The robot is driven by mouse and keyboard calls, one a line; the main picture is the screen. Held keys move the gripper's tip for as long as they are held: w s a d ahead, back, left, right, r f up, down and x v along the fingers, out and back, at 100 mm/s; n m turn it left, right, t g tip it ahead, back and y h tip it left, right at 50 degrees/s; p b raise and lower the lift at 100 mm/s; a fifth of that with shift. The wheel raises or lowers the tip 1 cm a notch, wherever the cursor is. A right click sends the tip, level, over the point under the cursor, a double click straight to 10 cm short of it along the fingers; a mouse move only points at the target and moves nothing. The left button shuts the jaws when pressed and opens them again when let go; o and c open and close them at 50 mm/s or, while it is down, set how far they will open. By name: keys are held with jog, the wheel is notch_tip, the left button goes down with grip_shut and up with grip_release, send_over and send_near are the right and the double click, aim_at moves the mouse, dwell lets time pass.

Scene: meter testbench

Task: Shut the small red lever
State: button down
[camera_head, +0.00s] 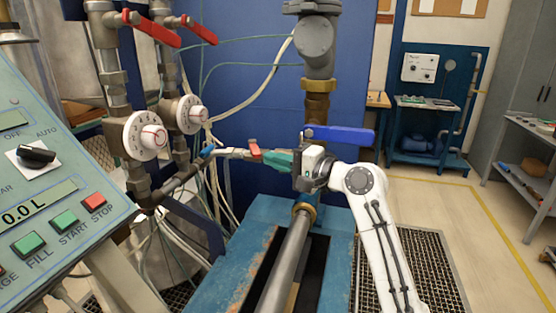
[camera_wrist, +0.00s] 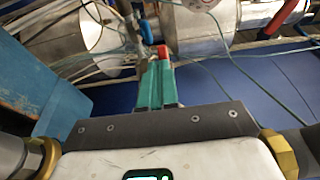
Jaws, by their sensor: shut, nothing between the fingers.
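The small red lever (camera_head: 254,149) is on the thin metal line in the middle of the head view, just left of my fingertips. In the wrist view the red lever (camera_wrist: 163,52) shows right at the far end of the fingers. My gripper (camera_head: 267,156) has green fingers, pressed together with nothing between them. In the wrist view the shut fingers (camera_wrist: 155,65) point at the lever. The tips look very close to it; I cannot tell whether they touch. The fingers partly hide the lever's base and the valve body.
A large blue lever (camera_head: 338,134) stands just above and behind my wrist. Two larger red levers (camera_head: 152,28) (camera_head: 200,30) sit on the upright pipes at upper left. White dials (camera_head: 146,135), hoses and a control panel (camera_head: 60,205) crowd the left. The floor at right is open.

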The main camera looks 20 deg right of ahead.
jog(key=shift+a+p, duration=0.1)
jog(key=shift+p, duration=0.2)
jog(key=shift+s+a+m+t+h+p, duration=0.1)
jog(key=shift+a+m+t+h+p, duration=0.2)
jog(key=shift+p, duration=0.35)
jog(key=shift+s+a+m+t+h+p, duration=0.1)
jog(key=shift+a+m+t+h+p, duration=0.4)
jog(key=shift+p, duration=0.55)
jog(key=shift+d+r+h, duration=0.1)
jog(key=shift+d+h, duration=0.05)
jog(key=shift+h, duration=0.15)
jog(key=a+h+p, duration=0.1)
jog(key=p, duration=0.2)
jog(key=shift+a+r+m, duration=0.1)
jog(key=shift+a+m, duration=0.1)
jog(key=shift+m, duration=0.2)
jog(key=shift+a+f+p, duration=0.2)
jog(key=shift+a+p, duration=1)
jog(key=shift+a, duration=0.3)
